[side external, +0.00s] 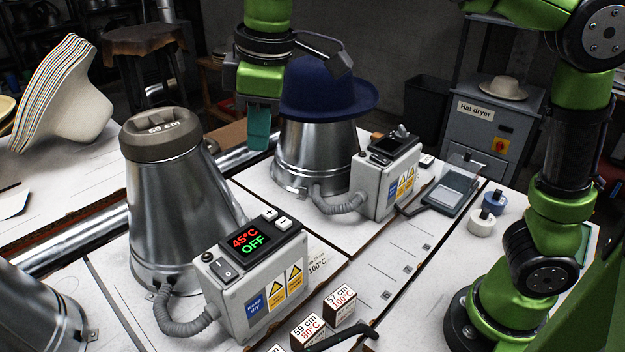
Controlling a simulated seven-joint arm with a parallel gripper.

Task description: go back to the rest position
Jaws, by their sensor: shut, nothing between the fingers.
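My gripper (259,128) hangs fingers down in the upper middle of the side external view. Its teal fingers are together and hold nothing. A dark blue hat (318,92) sits on the metal cone press (305,155) at the back, just right of my gripper. From this one view I cannot tell how far my gripper is from the hat. A second press (170,205), marked 59 cm, stands bare in front and to the left. Its control box (250,275) reads 45°C OFF.
The rear press has a grey control box (385,180), its screen dark. Small labelled blocks (307,331) lie at the front. Stacked pale hats (65,95) stand at left. A hat dryer (487,120) is behind.

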